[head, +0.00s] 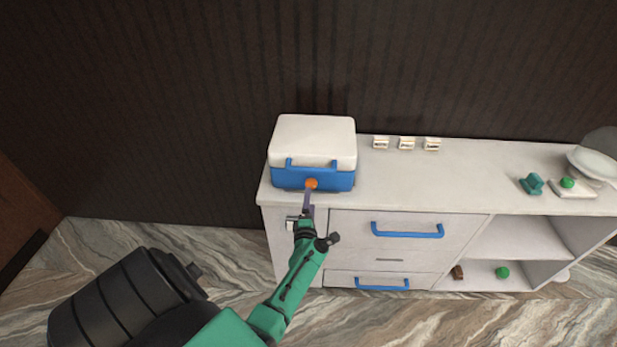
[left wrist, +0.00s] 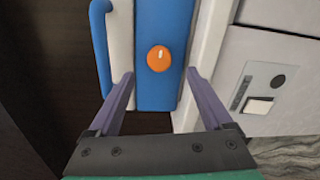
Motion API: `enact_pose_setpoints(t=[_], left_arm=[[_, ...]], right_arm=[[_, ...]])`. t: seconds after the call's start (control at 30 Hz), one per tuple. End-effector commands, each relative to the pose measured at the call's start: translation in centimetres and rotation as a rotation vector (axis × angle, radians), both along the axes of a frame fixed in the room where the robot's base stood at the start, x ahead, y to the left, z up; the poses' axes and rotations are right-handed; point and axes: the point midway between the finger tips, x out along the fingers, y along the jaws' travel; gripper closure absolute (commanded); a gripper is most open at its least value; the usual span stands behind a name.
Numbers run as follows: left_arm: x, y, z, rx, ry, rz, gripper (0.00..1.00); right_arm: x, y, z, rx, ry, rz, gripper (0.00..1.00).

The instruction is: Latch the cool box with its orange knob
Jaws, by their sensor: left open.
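The cool box (head: 313,150) has a white lid and a blue body, and stands on the left end of the counter with its lid down. Its orange knob (head: 311,184) is on the front of the blue body. In the left wrist view the knob (left wrist: 159,58) shows as an orange oval on the blue front. My left gripper (head: 308,197) is just in front of the knob. In the left wrist view its two purple fingers (left wrist: 160,82) are spread apart, with the knob slightly beyond and between their tips. My right gripper is not seen.
The white counter (head: 455,180) has blue-handled drawers (head: 407,230) below the cool box's right. A teal object (head: 531,184) and a scale-like item with a green knob (head: 568,183) are at the right. The counter's middle is clear.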

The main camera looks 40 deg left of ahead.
Motion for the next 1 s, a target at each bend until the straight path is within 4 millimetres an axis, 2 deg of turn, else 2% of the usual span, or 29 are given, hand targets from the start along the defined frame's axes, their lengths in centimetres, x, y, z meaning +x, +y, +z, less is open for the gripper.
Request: enact_pose_setpoints(t=[0.03,0.1,0.3,0.87,0.93,0.97,1.0], left_arm=[[-1.4,-1.0,0.6,-0.001,0.005,-0.002,0.16],[-3.0,-2.2,0.5,-0.002,0.006,-0.001,0.16],[-5.7,-4.1,0.5,0.0,0.002,0.0,0.16],[-6.0,-4.4,0.3,0.001,0.002,-0.001,0.16],[-6.0,-4.7,-0.5,0.018,0.027,-0.022,0.16],[-6.0,-5.2,-1.4,0.037,0.056,-0.045,0.16],[-6.1,-6.0,-3.1,0.076,0.113,-0.094,0.16]], right_arm=[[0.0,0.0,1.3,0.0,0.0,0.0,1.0],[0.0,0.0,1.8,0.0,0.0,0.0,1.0],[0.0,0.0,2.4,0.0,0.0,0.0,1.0],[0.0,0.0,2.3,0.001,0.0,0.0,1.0],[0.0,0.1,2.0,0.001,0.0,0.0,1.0],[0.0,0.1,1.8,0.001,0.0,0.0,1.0],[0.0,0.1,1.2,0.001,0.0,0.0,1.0]])
